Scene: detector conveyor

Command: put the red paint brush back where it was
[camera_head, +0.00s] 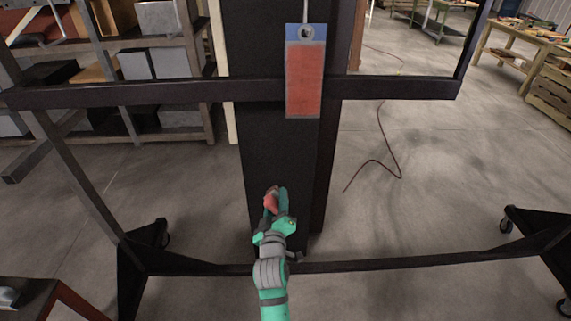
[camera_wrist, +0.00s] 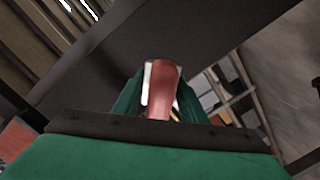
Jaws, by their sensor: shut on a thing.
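My gripper (camera_head: 276,199) is green and shut on the red paint brush (camera_head: 270,200), low in front of a tall dark column in the head view. In the wrist view the brush's red, rounded part (camera_wrist: 162,80) stands between the two green fingers of my gripper (camera_wrist: 158,98). A pale patch shows beside it on the left; I cannot tell whether it belongs to the brush. The rest of the brush is hidden by the fingers and the gripper body.
A red panel with a blue top (camera_head: 305,80) hangs from a thin rod above my gripper. A dark crossbar (camera_head: 180,92) runs behind it, part of a wheeled frame. Shelving (camera_head: 165,57) stands at upper left, a workbench (camera_head: 530,45) at upper right. Floor right of the column is mostly open, with a cable (camera_head: 385,150).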

